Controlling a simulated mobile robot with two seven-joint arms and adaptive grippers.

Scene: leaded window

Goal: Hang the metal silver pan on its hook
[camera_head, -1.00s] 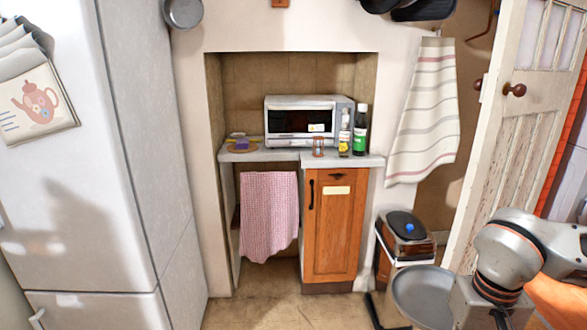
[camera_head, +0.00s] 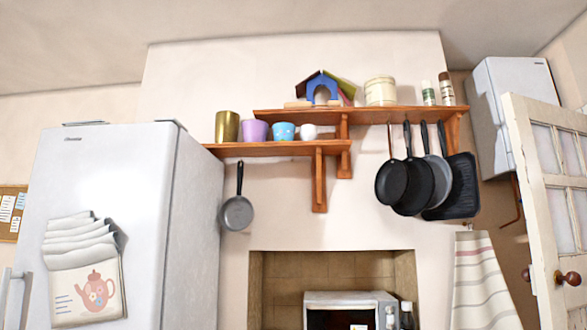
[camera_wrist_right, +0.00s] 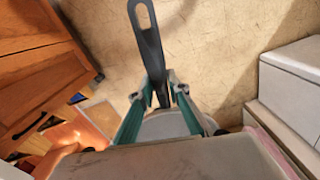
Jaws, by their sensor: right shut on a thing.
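The metal silver pan (camera_wrist_right: 165,125) is in my right gripper (camera_wrist_right: 162,92), whose two fingers are shut on its dark handle. The handle's holed end points up in the right wrist view. Most of the pan's round body is hidden behind the gripper. In the head view neither my grippers nor the held pan show. A small grey pan (camera_head: 237,213) hangs under the lower wooden shelf (camera_head: 280,149). Black pans (camera_head: 391,183), a grey one (camera_head: 438,178) and a black griddle (camera_head: 460,190) hang under the upper shelf (camera_head: 375,113). I cannot make out a free hook.
A white fridge (camera_head: 110,200) stands left and an open door (camera_head: 550,180) right. Cups and a birdhouse (camera_head: 322,88) sit on the shelves. A bracket (camera_head: 319,180) and bare wall separate the hanging pans. A microwave (camera_head: 350,308) and striped towel (camera_head: 484,280) are below.

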